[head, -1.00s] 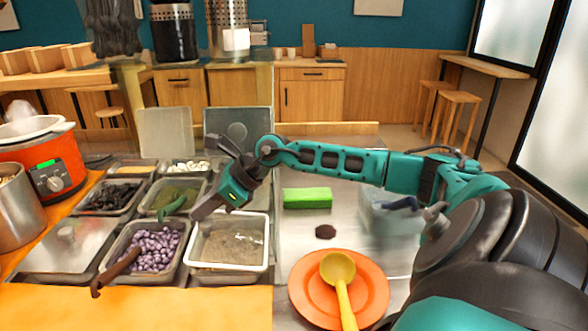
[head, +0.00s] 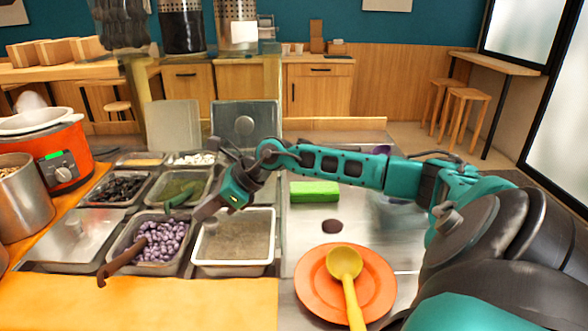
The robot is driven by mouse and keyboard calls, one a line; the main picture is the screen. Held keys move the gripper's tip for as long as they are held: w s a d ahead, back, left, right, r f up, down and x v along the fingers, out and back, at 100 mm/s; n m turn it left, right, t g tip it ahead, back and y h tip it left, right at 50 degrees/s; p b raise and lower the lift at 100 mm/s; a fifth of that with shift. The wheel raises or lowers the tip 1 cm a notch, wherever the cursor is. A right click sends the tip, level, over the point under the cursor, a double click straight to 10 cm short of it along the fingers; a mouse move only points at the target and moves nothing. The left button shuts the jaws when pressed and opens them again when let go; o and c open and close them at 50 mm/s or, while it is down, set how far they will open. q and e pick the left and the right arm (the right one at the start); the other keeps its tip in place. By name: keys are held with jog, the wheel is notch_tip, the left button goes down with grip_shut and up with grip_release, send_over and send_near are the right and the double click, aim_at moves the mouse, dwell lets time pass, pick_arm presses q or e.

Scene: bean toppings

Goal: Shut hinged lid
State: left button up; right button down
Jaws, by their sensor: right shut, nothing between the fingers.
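Two raised hinged lids stand at the back of the topping pans: a grey metal one with a round knob (head: 245,124) and a paler plain one (head: 174,128) to its left. Another lid (head: 70,238) lies flat over the front left pan. My right gripper (head: 203,211) is shut and empty, pointing down and left above the edge between the green-topping pan (head: 180,184) and the front right pan (head: 234,240). It is in front of and below the grey raised lid, apart from it in the picture. My left gripper is not in view.
A pan of purple beans (head: 168,238) holds a brown-handled spoon. An orange plate (head: 376,290) with a yellow ladle (head: 344,262) and a green block (head: 315,191) lie on the right counter. An orange cooker (head: 48,155) and a metal pot (head: 22,200) stand left.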

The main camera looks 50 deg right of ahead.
jog(key=shift+d+r, duration=0.1)
jog(key=shift+r, duration=0.4)
notch_tip(320, 180, up, 3)
jog(key=shift+w+r+p, duration=0.15)
jog(key=shift+p, duration=1.05)
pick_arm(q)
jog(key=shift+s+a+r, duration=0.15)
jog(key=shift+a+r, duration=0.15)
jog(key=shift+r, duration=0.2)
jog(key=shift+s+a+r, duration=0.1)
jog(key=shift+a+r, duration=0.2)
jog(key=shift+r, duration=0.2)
pick_arm(e)
notch_tip(320, 180, up, 10)
jog(key=shift+w, duration=0.25)
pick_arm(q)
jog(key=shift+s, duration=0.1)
pick_arm(e)
jog(key=shift+s+f, duration=0.1)
jog(key=shift+f, duration=0.1)
